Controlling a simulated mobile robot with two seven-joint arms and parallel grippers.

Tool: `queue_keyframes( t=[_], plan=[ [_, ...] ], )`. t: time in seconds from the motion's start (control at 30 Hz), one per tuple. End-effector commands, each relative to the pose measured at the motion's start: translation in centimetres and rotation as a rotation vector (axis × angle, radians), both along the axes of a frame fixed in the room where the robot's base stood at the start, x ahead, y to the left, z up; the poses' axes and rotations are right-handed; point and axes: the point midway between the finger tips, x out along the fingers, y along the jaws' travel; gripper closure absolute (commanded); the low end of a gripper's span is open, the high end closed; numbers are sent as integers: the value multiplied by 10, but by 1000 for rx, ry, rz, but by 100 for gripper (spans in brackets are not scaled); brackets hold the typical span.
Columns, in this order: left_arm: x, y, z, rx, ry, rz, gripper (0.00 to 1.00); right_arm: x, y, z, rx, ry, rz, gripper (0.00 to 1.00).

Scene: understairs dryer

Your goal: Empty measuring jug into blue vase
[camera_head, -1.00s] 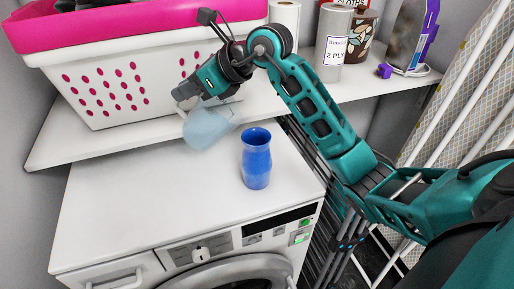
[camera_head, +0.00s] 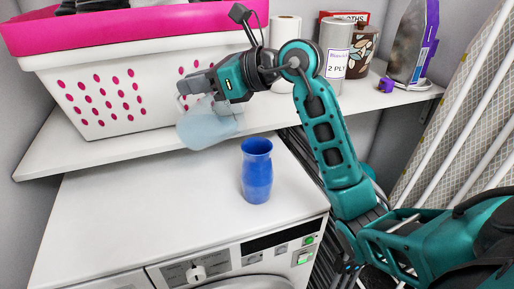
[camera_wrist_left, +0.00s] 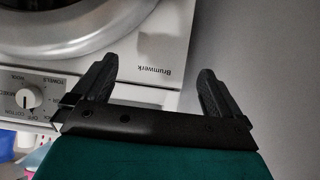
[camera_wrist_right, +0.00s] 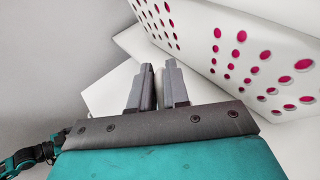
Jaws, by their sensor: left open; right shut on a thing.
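The blue vase (camera_head: 257,172) stands upright on the white top of the washing machine. The measuring jug (camera_head: 205,128) is a translucent pale-blue vessel, tilted and held in the air behind and left of the vase, apart from it. My right gripper (camera_head: 188,90) is shut on the jug at its upper part. In the right wrist view, my right gripper's fingers (camera_wrist_right: 158,82) are close together and the jug cannot be made out. Any contents of the jug cannot be told. My left gripper (camera_wrist_left: 155,82) is open and empty in front of the washing machine.
A white laundry basket (camera_head: 110,95) with a pink rim stands on the shelf (camera_head: 90,150) behind the jug. Paper rolls, a 2 PLY canister (camera_head: 333,52) and a patterned tin (camera_head: 361,50) stand at the right. The washing machine top (camera_head: 140,215) is clear left of the vase.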

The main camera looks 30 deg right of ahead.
Motion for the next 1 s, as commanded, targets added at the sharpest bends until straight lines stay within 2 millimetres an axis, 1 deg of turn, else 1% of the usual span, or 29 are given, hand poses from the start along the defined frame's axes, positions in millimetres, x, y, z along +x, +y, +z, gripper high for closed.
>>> queue_keyframes(
  t=[1.0],
  plan=[
    [4, -8, -6, -13, -4, -16, 0, -6, -5, 9, 60, -75, -1, 100]
  ],
)
